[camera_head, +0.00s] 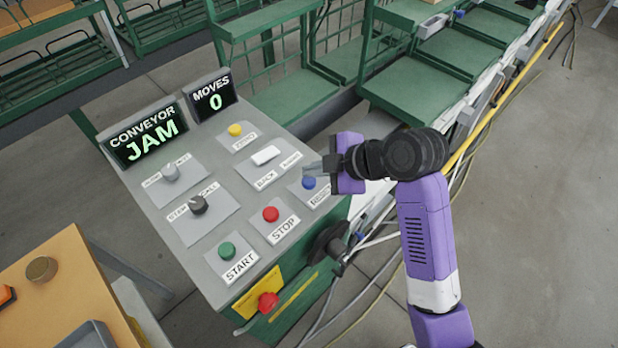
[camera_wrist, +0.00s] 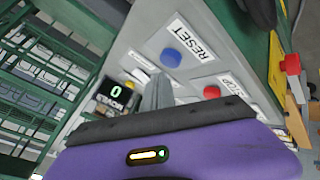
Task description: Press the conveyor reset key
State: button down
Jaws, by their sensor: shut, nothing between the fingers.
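The conveyor reset key is a blue round button (camera_head: 309,182) beside a RESET label, at the right edge of the grey control panel (camera_head: 160,220). In the wrist view the blue button (camera_wrist: 171,58) shows clear, with its RESET label (camera_wrist: 193,38) to the upper right. My gripper (camera_head: 308,167) is shut and empty. In the head view its fingertips appear just above and beside the blue button; contact cannot be told. In the wrist view the fingers (camera_wrist: 157,92) appear below the button, apart from it in the picture. The CONVEYOR display (camera_head: 145,137) reads JAM.
A MOVES display (camera_head: 212,97) reads 0. Nearby on the panel are a red STOP button (camera_head: 271,214), a green START button (camera_head: 226,250), a yellow button (camera_head: 235,130), a white rocker (camera_head: 265,155) and two knobs. A red button (camera_head: 268,302) sits on the panel's front.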

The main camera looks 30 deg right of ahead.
aim_at(313, 182)
dwell(0.5)
jog(key=shift+f, duration=0.4)
jog(key=shift+f+b, duration=0.55)
dwell(0.6)
dwell(0.4)
jog(key=shift+r+p, duration=0.9)
jog(key=shift+r, duration=0.1)
notch_tip(313, 182, up, 5)
jog(key=p, duration=0.4)
dwell(0.6)
